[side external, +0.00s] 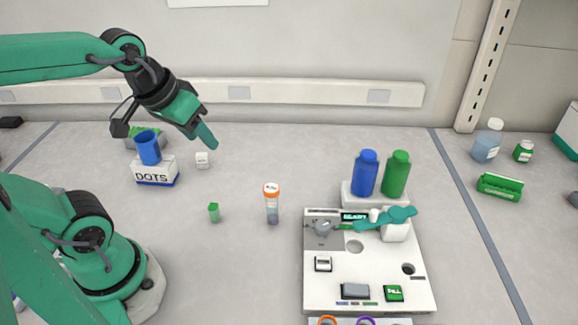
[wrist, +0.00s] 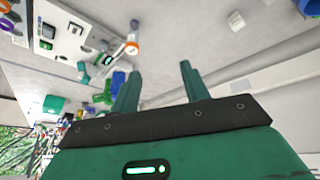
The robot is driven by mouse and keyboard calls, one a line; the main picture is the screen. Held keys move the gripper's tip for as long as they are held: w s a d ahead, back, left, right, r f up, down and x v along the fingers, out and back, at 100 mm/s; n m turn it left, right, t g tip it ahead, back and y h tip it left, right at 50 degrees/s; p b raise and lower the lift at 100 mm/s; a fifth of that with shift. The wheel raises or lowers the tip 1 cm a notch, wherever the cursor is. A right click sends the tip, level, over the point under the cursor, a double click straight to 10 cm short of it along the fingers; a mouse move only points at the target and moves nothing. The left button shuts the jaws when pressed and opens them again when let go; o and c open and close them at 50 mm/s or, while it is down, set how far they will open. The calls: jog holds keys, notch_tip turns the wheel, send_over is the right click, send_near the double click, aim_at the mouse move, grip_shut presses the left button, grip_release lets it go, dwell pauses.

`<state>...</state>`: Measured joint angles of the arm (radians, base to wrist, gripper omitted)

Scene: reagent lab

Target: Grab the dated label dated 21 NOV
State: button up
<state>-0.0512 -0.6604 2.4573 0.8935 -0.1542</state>
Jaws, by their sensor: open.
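I cannot read the date 21 NOV anywhere. A small white cube (side external: 202,160) with faint dark marks stands on the bench right of the DOTS box; it may be the dated label, but I cannot tell. A small white cube also shows at the top of the wrist view (wrist: 236,21). Another small white block with a dark mark (side external: 323,263) sits on the white panel. My gripper (side external: 207,138) is raised above the bench near the white cube, pointing down and right. In the wrist view its two teal fingers (wrist: 160,72) are apart with nothing between them.
The DOTS box (side external: 155,172) with a blue cup (side external: 147,147) stands left of the cube. A small green block (side external: 213,212) and an orange-capped vial (side external: 272,203) stand nearer. The white panel (side external: 430,285) is at right, with blue (side external: 365,173) and green (side external: 396,174) bottles behind it.

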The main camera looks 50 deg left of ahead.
jog(key=w+a+f+n+g, duration=0.2)
jog(key=w+a+n, duration=0.35)
jog(key=n, duration=0.25)
jog(key=n+g, duration=0.3)
jog(key=n, duration=1.5)
send_over(199, 154)
jog(key=d, duration=0.1)
notch_tip(199, 154, down, 14)
jog(key=shift+r, duration=0.25)
jog(key=shift+a+f+n, duration=0.3)
jog(key=shift+f, duration=1.4)
jog(key=shift+a+f, duration=0.1)
jog(key=shift+f, duration=2.45)
grip_shut()
